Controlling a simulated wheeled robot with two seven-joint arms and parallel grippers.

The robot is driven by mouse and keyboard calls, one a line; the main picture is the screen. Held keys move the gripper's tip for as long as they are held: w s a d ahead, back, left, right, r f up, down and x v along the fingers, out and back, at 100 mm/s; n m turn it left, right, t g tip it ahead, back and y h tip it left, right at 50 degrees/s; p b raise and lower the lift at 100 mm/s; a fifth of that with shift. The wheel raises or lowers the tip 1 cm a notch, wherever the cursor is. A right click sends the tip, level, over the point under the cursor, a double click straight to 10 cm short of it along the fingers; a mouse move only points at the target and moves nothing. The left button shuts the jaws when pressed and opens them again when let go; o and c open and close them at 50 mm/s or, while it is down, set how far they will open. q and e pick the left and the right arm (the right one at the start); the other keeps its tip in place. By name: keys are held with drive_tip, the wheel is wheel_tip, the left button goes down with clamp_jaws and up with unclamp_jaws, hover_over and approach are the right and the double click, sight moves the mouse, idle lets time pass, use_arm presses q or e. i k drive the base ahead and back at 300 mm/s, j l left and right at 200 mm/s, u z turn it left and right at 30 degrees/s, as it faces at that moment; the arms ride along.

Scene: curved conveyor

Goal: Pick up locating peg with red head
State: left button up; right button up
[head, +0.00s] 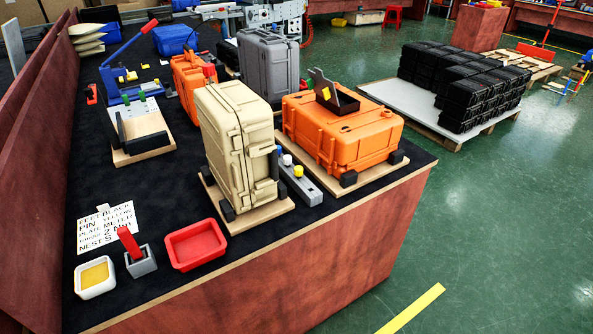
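No peg can be made out for certain as the locating peg with the red head. A red-topped piece (129,242) stands tilted in a small grey block (141,262) at the front left of the bench. Another small red piece (209,72) shows just above the beige case, by the upright orange case. A grey bar (302,184) between the beige case and the orange case carries small knobs with blue, white and yellow tops; the beige case may hide part of it. Neither of my grippers is in view.
The beige case (238,140) stands upright on a wooden board near the front edge. An orange case (340,130) lies right of it with an open black box on top. A red tray (195,245) and white dish (95,277) sit in front. Bare dark bench lies left of the beige case.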

sight(209, 70)
drive_tip(key=l+u, duration=0.25)
drive_tip(key=u, duration=0.2)
drive_tip(key=l+u, duration=0.3)
drive_tip(key=u, duration=0.2)
drive_tip(key=l+u, duration=0.3)
drive_tip(key=u, duration=0.15)
drive_tip(key=l+u, duration=0.3)
drive_tip(key=u, duration=0.15)
drive_tip(key=k+l+u, duration=0.15)
drive_tip(key=u, duration=0.35)
